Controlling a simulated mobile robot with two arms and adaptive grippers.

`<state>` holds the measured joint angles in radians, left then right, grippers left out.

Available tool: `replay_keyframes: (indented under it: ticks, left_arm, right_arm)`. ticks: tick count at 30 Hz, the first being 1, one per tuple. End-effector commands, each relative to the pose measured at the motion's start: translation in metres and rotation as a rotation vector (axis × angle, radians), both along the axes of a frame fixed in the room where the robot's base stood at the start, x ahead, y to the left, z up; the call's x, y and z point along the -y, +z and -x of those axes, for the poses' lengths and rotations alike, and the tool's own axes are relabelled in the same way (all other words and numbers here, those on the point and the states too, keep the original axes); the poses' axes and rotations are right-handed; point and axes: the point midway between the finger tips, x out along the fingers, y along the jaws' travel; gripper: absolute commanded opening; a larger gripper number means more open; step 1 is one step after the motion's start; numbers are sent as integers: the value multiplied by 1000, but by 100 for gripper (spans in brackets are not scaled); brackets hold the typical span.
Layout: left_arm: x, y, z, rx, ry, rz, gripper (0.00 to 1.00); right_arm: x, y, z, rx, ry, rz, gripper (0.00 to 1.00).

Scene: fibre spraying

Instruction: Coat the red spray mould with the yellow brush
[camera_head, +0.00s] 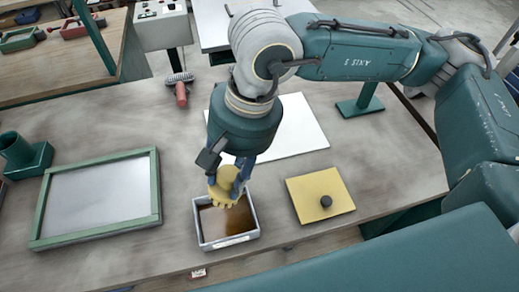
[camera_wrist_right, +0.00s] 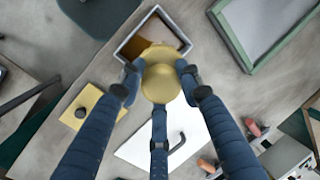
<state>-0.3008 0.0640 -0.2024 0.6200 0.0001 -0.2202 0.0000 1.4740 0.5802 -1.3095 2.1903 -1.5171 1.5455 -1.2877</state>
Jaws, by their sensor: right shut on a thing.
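My right gripper (camera_head: 228,178) is shut on the yellow brush (camera_head: 225,192), pointing down over a grey-rimmed tray (camera_head: 230,242) of brown liquid. In the right wrist view the fingers (camera_wrist_right: 159,92) close around the brush's rounded yellow body (camera_wrist_right: 160,78), with the tray (camera_wrist_right: 124,50) beyond it. I cannot tell whether the brush touches the liquid. A small red piece (camera_head: 76,29) lies on the far left bench; I cannot tell whether it is the red spray mould. No other likely mould shows. My left gripper is not in view.
A yellow plate with a black knob (camera_head: 315,190) lies right of the tray. A green-framed panel (camera_head: 98,195) lies left. A white sheet (camera_head: 295,130) lies behind my gripper. A red-handled tool (camera_head: 181,92) and a green stand (camera_head: 360,108) are farther back.

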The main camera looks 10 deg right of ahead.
Motion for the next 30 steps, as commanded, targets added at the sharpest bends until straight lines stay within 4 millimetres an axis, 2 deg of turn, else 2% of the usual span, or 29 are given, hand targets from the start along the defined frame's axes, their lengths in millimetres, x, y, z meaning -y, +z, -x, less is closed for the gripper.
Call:
replay_keyframes:
  ticks: [5,12,15,20,25,30]
  left_arm:
    - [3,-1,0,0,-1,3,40]
    - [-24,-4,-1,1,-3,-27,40]
    - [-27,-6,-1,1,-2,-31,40]
    - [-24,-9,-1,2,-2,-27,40]
    - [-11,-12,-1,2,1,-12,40]
    - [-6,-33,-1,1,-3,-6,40]
  right_arm:
    - [-7,-3,5,0,-14,-12,14]
    - [-7,-19,5,-2,-13,-11,13]
    - [-6,-28,4,-1,-12,-11,13]
    - [-6,-44,5,-2,-11,-11,13]
    - [-6,-61,5,-1,-12,-11,13]
    - [-7,-78,4,1,-12,-12,13]
